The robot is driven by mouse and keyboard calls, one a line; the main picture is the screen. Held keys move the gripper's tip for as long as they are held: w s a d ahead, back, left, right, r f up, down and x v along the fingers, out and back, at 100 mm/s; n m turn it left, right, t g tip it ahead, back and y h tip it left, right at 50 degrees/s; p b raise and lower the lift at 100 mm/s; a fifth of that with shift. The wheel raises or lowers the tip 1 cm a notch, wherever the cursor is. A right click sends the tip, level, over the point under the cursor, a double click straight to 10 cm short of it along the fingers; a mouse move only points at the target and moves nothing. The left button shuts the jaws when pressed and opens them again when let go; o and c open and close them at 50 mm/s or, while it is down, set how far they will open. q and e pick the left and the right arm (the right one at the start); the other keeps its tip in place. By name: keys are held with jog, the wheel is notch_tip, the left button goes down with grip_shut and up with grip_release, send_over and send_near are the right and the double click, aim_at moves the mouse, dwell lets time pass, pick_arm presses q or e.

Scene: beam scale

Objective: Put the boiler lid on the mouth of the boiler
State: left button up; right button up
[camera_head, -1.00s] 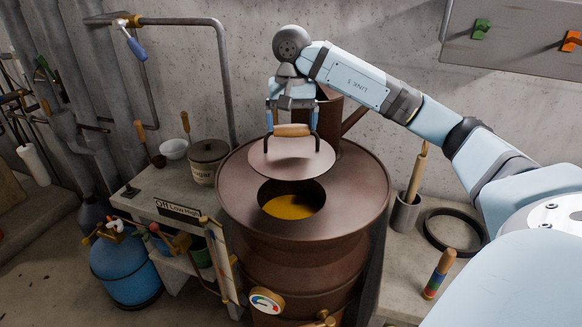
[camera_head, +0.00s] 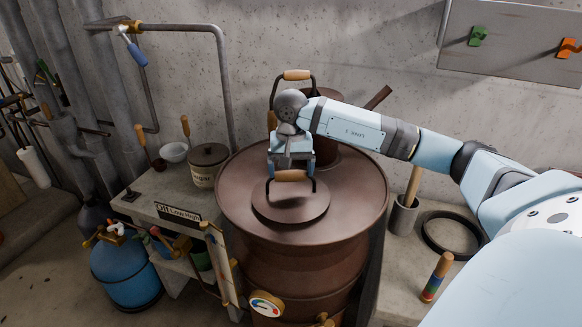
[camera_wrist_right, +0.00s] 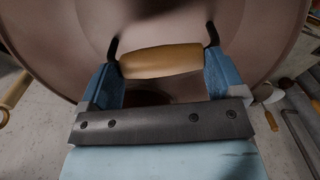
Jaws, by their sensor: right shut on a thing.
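The brown boiler (camera_head: 345,195) stands in the middle of the head view. The round brown boiler lid (camera_head: 291,211) is at its mouth and covers the opening, so the yellow contents are hidden. I cannot tell whether the lid rests fully on the rim. My right gripper (camera_head: 291,172) is shut on the lid's wooden handle, above the lid. In the right wrist view the wooden handle (camera_wrist_right: 160,61) lies between the two blue fingers of this gripper. My left gripper is not in view.
Behind the gripper, another wooden-topped handle (camera_head: 297,75) and a chimney-like part stand on the boiler. A sugar pot (camera_head: 207,164) and a white bowl (camera_head: 174,152) are on the left bench.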

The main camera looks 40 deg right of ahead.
jog(key=shift+f+b, duration=0.55)
jog(key=shift+b, duration=0.1)
jog(key=o, duration=1.1)
jog(key=shift+r+p, duration=0.6)
notch_tip(320, 180, up, 12)
jog(key=b, duration=0.2)
